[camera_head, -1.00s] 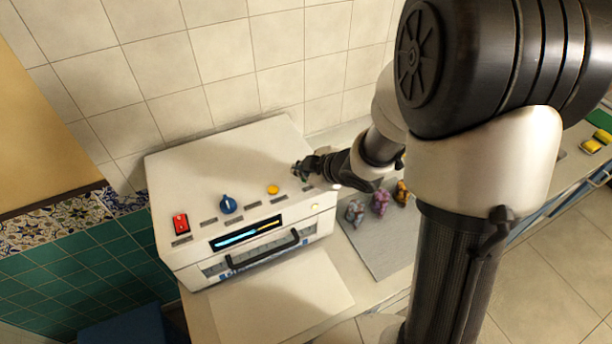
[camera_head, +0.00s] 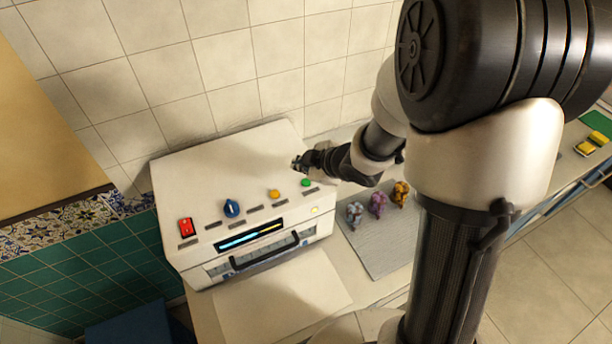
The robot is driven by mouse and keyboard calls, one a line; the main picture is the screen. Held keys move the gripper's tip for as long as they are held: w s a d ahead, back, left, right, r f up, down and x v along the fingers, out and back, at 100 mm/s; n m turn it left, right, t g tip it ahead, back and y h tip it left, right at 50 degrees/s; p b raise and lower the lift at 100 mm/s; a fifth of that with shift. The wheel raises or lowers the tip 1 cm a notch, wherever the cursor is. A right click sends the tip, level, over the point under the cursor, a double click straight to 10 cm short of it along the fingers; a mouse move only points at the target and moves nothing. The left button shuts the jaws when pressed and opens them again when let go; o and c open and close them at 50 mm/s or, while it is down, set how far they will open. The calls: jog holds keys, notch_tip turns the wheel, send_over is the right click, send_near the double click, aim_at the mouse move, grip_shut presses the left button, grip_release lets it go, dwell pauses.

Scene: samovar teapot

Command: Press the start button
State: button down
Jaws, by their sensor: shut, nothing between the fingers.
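A white box-shaped machine (camera_head: 210,180) stands against the tiled wall. I cannot read which label says start. My gripper (camera_head: 297,163) is shut and empty. It appears just above and behind the green button, which is uncovered in this view. Whether the fingertips touch the machine's top cannot be told.
A lit display (camera_head: 250,234) and a dark handle (camera_head: 264,251) are on the machine's front. Several small figurines, including a purple one (camera_head: 378,204), stand on a grey mat (camera_head: 388,250) to the right. Yellow blocks (camera_head: 592,143) lie far right.

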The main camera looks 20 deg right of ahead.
notch_tip(320, 180, up, 3)
jog(key=shift+f+p, duration=0.15)
jog(key=shift+p, duration=0.85)
jog(key=shift+f, duration=0.1)
jog(key=shift+d+b, duration=0.25)
jog(key=shift+b, duration=0.05)
jog(key=s+d+r+m+h+b, duration=0.6)
jog(key=s+d+m+b, duration=0.1)
jog(key=s+m, duration=0.15)
jog(key=s+a+f+m+g+y+b, duration=0.1)
jog(key=s+a+m+g+b, duration=0.1)
jog(key=s, duration=0.7)
jog(key=s+a+f+m+g+y+b, duration=0.1)
jog(key=s+a+f+m+b, duration=0.1)
jog(key=s, duration=0.8)
jog(key=a+m+b, duration=0.1)
jog(key=a, duration=0.1)
jog(key=shift+a+f+g, duration=0.15)
jog(key=shift+a+g, duration=0.2)
jog(key=shift+g, duration=0.05)
